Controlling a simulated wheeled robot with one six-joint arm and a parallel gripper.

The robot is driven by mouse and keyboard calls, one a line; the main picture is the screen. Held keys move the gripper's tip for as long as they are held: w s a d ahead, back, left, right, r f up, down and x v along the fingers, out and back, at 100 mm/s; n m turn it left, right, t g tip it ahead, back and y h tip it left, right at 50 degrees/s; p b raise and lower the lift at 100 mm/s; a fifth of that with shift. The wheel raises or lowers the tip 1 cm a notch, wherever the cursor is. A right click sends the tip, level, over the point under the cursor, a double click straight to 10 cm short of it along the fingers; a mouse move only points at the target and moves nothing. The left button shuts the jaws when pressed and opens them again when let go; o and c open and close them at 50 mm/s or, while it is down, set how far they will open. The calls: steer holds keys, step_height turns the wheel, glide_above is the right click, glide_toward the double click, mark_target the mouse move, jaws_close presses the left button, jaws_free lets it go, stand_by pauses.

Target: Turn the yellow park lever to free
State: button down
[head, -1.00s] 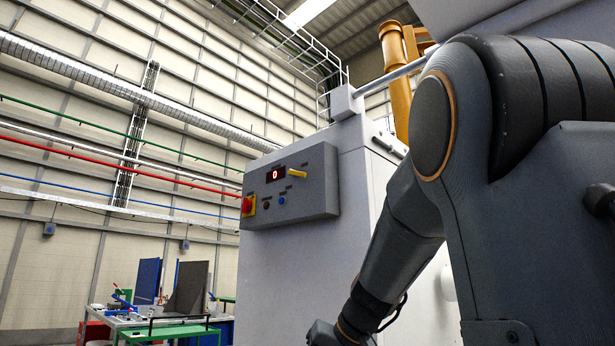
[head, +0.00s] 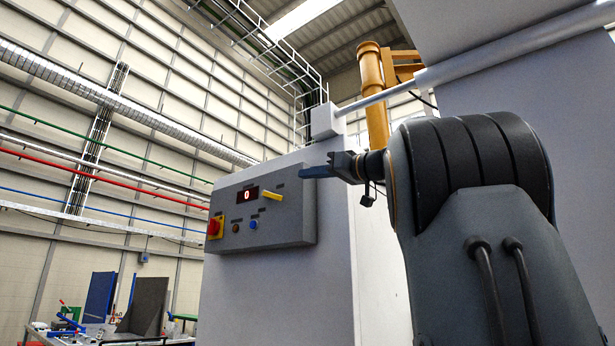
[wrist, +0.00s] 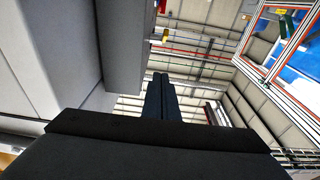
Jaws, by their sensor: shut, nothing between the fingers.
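The yellow park lever (head: 273,195) sits at the upper right of the grey control panel (head: 290,225) in the head view. It slants down to the right. My gripper (head: 303,172) is up at the right of the lever, close to the panel's upper right edge, with its fingers pointing left. In the wrist view my gripper (wrist: 157,78) is shut and empty, its dark fingers together. A small yellow piece shows at the top of the wrist view, beside the grey box; I cannot tell whether it is the lever.
The panel also carries a red display (head: 247,193), a red button on a yellow plate (head: 215,226), and a blue button (head: 253,224). It is mounted on a large white cabinet (head: 270,300). A white bar (head: 500,58) runs above my arm. Open space lies left of the panel.

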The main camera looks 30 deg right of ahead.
mark_target(274, 197)
steer(key=p+x, duration=0.3)
steer(key=x, duration=0.4)
steer(key=shift+r, duration=0.1)
steer(key=f, duration=0.1)
steer(key=w+f, duration=0.1)
steer(key=f, duration=0.1)
steer(key=shift+w+a+p, duration=0.15)
steer(key=shift+a+p, duration=0.05)
steer(key=shift+p, duration=0.15)
steer(key=shift+w+f, duration=0.2)
steer(key=shift+f, duration=0.25)
